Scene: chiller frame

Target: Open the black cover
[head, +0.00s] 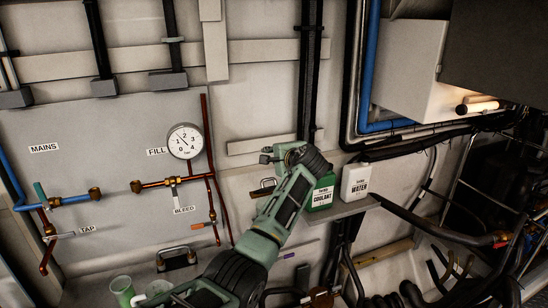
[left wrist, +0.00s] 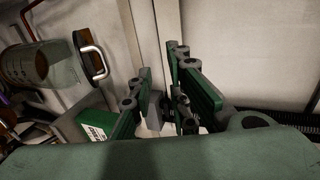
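A small dark cover with a pale metal handle (head: 177,262) sits low on the grey panel, below the bleed pipe in the head view. A dark round lid with a bent metal handle (left wrist: 90,58) shows at the upper left of the left wrist view; I cannot tell whether it is the same part. My left gripper (head: 266,154) is raised near the wall, to the right of the gauge and apart from the cover. In the left wrist view its fingers (left wrist: 163,75) stand apart with nothing between them. My right gripper is not in view.
The green coolant bottle (head: 321,194) and white water bottle (head: 355,182) stand on a small shelf just right of my left arm. A gauge (head: 185,141) and copper pipes (head: 165,183) are at left. A large dark box (head: 500,50) overhangs the upper right. Hoses crowd the lower right.

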